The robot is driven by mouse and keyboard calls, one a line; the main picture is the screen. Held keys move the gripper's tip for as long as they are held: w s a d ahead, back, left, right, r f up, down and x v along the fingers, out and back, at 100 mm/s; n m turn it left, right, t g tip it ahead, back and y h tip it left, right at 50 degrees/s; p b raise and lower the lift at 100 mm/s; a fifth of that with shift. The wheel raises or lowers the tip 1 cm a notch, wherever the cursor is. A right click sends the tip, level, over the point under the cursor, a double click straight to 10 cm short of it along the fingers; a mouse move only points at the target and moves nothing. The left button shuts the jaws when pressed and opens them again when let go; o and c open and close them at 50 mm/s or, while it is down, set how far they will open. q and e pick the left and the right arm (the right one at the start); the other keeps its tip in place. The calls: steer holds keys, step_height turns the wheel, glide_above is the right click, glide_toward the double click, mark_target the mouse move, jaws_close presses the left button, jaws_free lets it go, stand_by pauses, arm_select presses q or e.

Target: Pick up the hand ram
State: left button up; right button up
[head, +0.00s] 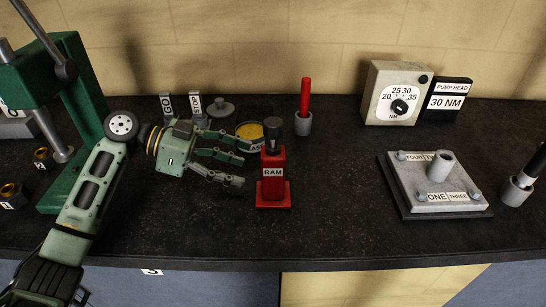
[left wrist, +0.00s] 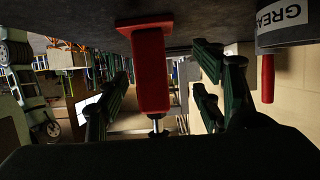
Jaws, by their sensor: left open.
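The hand ram is a red block with a wider red foot, a dark round top and a "RAM" label. In the head view the hand ram (head: 273,178) stands upright near the middle of the dark bench. My left gripper (head: 240,168) comes in from the left, open, its fingers pointing right just beside the ram. In the left wrist view the picture is upside down; the ram (left wrist: 151,72) hangs from the bench top between the spread green fingers of my left gripper (left wrist: 160,85). I cannot tell whether any finger touches it. My right gripper is not in view.
A grease tin (head: 250,131) stands close behind the ram, partly hidden by my fingers. A red-handled tool (head: 305,98) stands in a grey holder behind right. A bolted plate (head: 436,187) and a torque dial box (head: 396,93) are at the right. Bench between is clear.

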mark_target(266, 179)
arm_select(q)
steer(key=shift+s+d+r, duration=0.1)
steer(key=shift+d, duration=0.2)
steer(key=d, duration=0.1)
steer(key=s+d+p, duration=0.1)
steer(key=d+f+p, duration=0.1)
steer(key=shift+s+d, duration=0.2)
steer(key=shift+d, duration=0.15)
steer(key=shift+p+x, duration=0.65)
steer(key=shift+x, duration=0.55)
steer(key=shift+d+f, duration=0.35)
steer(key=shift+f, duration=0.15)
steer(key=c, duration=0.9)
jaws_close()
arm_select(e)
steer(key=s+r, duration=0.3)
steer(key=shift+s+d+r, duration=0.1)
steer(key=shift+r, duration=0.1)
